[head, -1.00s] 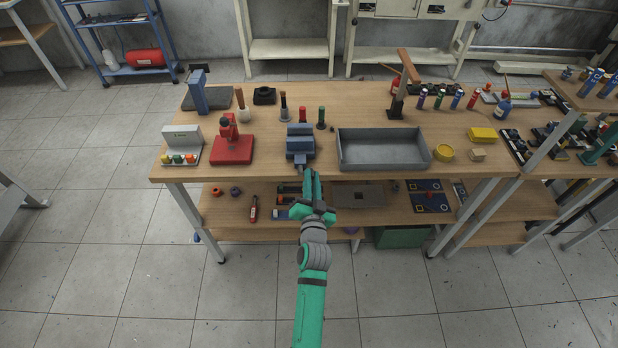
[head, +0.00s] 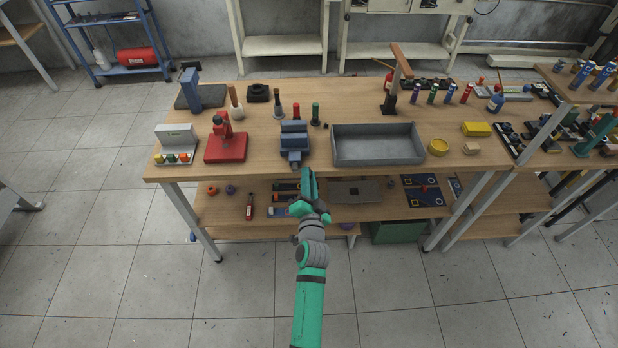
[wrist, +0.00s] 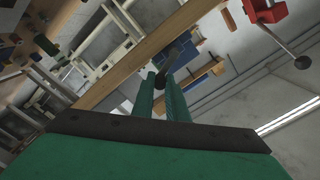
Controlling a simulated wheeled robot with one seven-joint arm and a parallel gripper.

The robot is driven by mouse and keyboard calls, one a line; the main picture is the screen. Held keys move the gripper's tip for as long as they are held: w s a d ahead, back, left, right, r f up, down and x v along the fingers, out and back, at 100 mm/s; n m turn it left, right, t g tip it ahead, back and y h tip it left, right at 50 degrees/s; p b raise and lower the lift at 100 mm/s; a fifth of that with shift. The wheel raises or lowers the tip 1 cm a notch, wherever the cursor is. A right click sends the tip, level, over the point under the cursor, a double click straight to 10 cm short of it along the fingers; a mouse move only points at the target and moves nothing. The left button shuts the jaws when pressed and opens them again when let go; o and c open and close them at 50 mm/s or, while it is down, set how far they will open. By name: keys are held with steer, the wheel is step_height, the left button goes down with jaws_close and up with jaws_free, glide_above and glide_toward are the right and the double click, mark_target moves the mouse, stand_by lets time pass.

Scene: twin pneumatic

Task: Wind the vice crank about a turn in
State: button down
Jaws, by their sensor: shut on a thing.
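The blue-grey vice (head: 295,142) stands on the front part of the workbench, left of the grey tray. My gripper (head: 308,174) is at the bench's front edge, just below and slightly right of the vice in the head view. In the wrist view its two green fingers (wrist: 161,82) are shut on a small dark round knob (wrist: 160,80). A dark bar runs up from it toward blue parts; this appears to be the vice crank. Most of the crank is hidden by my fingers in the head view.
The empty grey tray (head: 378,148) is right of the vice. A red press (head: 225,143) and a button box (head: 175,145) stand to the left. Handled tools (head: 279,106) stand behind. The lower shelf (head: 265,228) holds small parts under the bench edge.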

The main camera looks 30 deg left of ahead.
steer(key=c, duration=1.7)
jaws_free()
steer(key=shift+c, duration=0.2)
steer(key=v, duration=1.1)
